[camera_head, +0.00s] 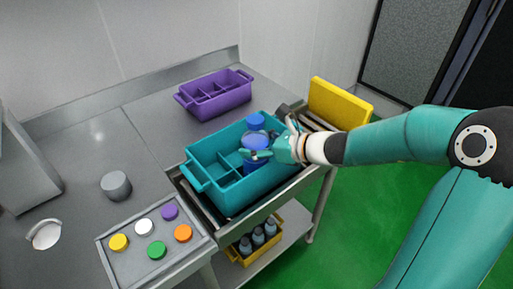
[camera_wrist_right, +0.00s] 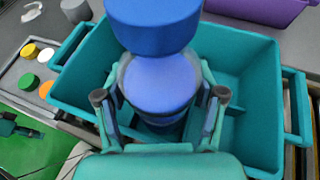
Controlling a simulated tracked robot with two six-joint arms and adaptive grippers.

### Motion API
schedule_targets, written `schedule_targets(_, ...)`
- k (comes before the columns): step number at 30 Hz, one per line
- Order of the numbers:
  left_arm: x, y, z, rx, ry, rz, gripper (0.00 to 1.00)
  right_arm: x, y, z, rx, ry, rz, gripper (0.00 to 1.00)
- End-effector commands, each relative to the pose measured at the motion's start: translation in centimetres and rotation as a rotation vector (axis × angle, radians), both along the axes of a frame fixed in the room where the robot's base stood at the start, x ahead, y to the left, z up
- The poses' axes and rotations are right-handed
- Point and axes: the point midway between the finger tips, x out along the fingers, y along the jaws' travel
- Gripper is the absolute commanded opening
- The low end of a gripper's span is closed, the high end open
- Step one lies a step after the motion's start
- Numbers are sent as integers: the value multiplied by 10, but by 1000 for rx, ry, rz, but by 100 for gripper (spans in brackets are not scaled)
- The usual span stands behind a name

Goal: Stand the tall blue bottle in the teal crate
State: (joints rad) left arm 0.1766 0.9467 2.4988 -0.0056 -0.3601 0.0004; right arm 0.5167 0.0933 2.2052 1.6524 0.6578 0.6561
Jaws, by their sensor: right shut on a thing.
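The tall blue bottle (camera_head: 255,141) is upright at the teal crate (camera_head: 213,199), over its far right part. My right gripper (camera_head: 268,145) is shut around the bottle's body. In the right wrist view the bottle (camera_wrist_right: 158,85) sits between the two fingers (camera_wrist_right: 161,100), its wide blue cap above them. Crate walls and dividers surround it in that view. The bottle's base is hidden, so I cannot tell whether it touches the crate floor. My left gripper is not in view.
A purple crate (camera_head: 238,100) stands behind. Dark bottles in a yellow crate (camera_head: 236,256) stand on the lower shelf.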

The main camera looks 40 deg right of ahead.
Motion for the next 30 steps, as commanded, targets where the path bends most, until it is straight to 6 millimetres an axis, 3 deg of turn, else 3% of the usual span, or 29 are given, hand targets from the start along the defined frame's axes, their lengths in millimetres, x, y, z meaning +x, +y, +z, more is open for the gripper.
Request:
schedule_targets(12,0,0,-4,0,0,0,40,0,0,-7,-1,-5,1,7)
schedule_targets(13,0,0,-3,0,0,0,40,0,0,-7,-1,-2,1,74)
schedule_targets(17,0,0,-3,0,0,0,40,0,0,-7,-1,-2,1,94)
schedule_targets(30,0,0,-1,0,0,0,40,-3,-2,-4,-1,-3,-1,94)
